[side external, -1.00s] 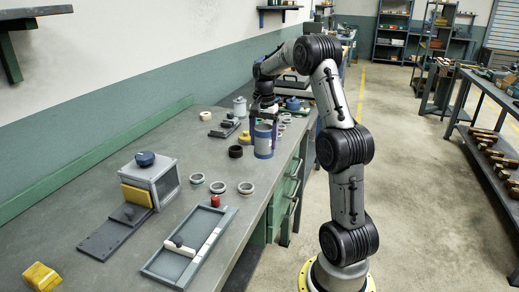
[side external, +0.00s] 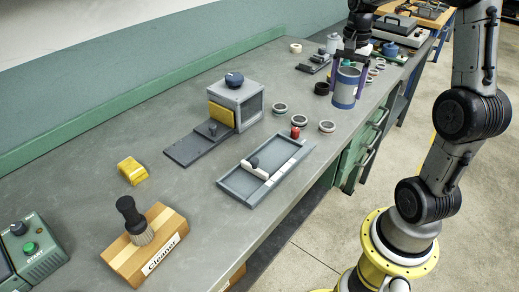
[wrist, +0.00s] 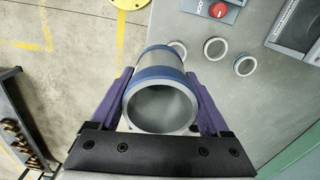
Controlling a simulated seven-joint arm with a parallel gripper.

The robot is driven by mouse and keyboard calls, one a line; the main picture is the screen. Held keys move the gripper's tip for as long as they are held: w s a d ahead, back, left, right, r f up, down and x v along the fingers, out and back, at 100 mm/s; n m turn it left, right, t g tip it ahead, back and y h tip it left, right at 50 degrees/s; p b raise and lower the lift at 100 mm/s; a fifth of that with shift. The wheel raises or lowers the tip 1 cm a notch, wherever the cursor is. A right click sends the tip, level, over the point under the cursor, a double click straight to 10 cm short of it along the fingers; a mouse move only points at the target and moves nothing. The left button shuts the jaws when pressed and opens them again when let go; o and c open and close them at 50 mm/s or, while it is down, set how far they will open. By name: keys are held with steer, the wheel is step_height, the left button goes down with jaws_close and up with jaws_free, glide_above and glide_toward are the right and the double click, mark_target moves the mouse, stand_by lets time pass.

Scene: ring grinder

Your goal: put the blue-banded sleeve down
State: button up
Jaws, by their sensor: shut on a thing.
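The blue-banded sleeve (side external: 346,88) is a grey hollow cylinder with blue bands at its ends, near the bench's front edge. It looks upright in the side view. My gripper (side external: 348,76) has its purple fingers shut on opposite sides of it. In the wrist view the sleeve (wrist: 158,92) sits between the fingers (wrist: 157,72), its open end facing the camera. Floor and bench both show around it there. Its lower end is hidden in the wrist view, and I cannot tell its exact height over the bench.
A black ring (side external: 321,88) lies just left of the sleeve. Several small rings (side external: 327,126) lie nearer the camera, beside a shallow tray (side external: 235,184) with a red knob (side external: 295,132). A grey box (side external: 241,103) stands further left. More rings (side external: 372,73) lie behind the sleeve.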

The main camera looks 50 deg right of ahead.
steer(key=w+a+f+n, duration=0.2)
steer(key=w+a+n, duration=0.4)
steer(key=a, duration=0.5)
steer(key=w+a+f+n, duration=0.3)
steer(key=w+a+n, duration=0.4)
steer(key=w+a, duration=0.4)
steer(key=shift+a+f, duration=0.35)
steer(key=shift+a, duration=0.15)
steer(key=shift+s, duration=0.15)
steer(key=s+a+r+n, duration=0.3)
steer(key=a+r, duration=0.1)
steer(key=a, duration=0.4)
steer(key=s+a+r+n, duration=0.2)
steer(key=a+r, duration=0.1)
steer(key=a, duration=0.4)
glide_above(172, 182)
step_height(172, 182, down, 10)
steer(key=shift+r, duration=0.15)
steer(key=shift+f, duration=1.55)
steer(key=shift+f, duration=0.1)
